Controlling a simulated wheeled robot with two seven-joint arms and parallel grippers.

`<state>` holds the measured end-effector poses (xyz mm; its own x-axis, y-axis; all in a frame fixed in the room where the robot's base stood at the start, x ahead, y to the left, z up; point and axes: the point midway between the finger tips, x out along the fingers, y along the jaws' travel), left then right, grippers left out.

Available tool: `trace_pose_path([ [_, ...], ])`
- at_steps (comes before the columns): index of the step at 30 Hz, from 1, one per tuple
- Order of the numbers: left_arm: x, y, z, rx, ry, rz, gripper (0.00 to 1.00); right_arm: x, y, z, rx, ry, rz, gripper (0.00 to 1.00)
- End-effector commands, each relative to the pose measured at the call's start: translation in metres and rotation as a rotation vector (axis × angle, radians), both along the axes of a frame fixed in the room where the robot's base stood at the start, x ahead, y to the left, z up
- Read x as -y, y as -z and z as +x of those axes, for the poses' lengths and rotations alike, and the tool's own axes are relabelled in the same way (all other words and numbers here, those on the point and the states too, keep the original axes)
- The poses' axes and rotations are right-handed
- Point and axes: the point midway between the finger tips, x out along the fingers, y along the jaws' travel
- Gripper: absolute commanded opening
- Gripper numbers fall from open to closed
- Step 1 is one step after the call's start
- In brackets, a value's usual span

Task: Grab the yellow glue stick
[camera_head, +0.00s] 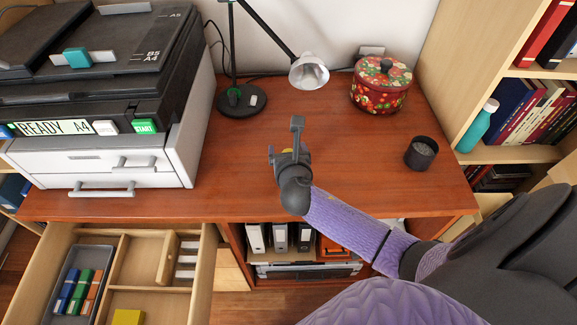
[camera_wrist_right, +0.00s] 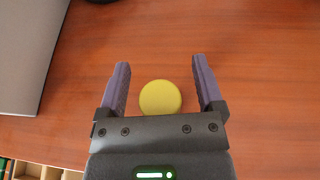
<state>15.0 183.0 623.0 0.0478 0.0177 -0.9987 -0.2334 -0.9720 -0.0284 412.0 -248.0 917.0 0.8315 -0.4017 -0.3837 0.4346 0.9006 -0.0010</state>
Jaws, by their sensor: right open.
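The yellow glue stick shows in the right wrist view as a round yellow top (camera_wrist_right: 160,97), seen from above against the reddish-brown desk. It lies between the two fingers, nearer the palm than the fingertips, with a gap on each side. In the head view only a sliver of yellow (camera_head: 287,151) shows, mostly hidden by my right gripper (camera_head: 285,137). That gripper is open over the middle of the desk, and it also shows in the right wrist view (camera_wrist_right: 160,63) with its fingers spread. My left gripper is not in view.
A printer (camera_head: 120,110) stands at the left and a lamp base (camera_head: 242,102) behind. A floral tin (camera_head: 381,90) and a dark cup (camera_head: 421,153) stand to the right. An open drawer (camera_head: 190,218) juts out at the front left. The desk (camera_head: 235,160) around the gripper is clear.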

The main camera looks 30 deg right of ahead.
Motion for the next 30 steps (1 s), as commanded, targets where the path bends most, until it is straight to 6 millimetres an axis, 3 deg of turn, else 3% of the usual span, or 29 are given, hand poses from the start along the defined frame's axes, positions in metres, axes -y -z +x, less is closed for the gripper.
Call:
trace_pose_path([
  [3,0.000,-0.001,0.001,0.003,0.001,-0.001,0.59,0.000,-0.001,0.000,0.000,0.000,0.001,0.86],
  [4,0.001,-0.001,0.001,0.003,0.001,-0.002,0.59,0.000,-0.001,0.000,0.000,0.000,0.001,0.82],
  [15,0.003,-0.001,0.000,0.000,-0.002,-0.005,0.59,0.000,-0.001,-0.001,0.000,0.000,0.001,0.03],
  [16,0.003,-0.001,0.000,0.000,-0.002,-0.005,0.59,0.000,-0.001,-0.001,0.000,0.000,0.001,0.00],
  [27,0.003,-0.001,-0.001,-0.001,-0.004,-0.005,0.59,0.000,-0.001,-0.001,0.000,0.000,0.001,0.00],
  [30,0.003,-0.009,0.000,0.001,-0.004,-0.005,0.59,0.000,-0.014,0.000,0.004,0.000,-0.001,0.00],
])
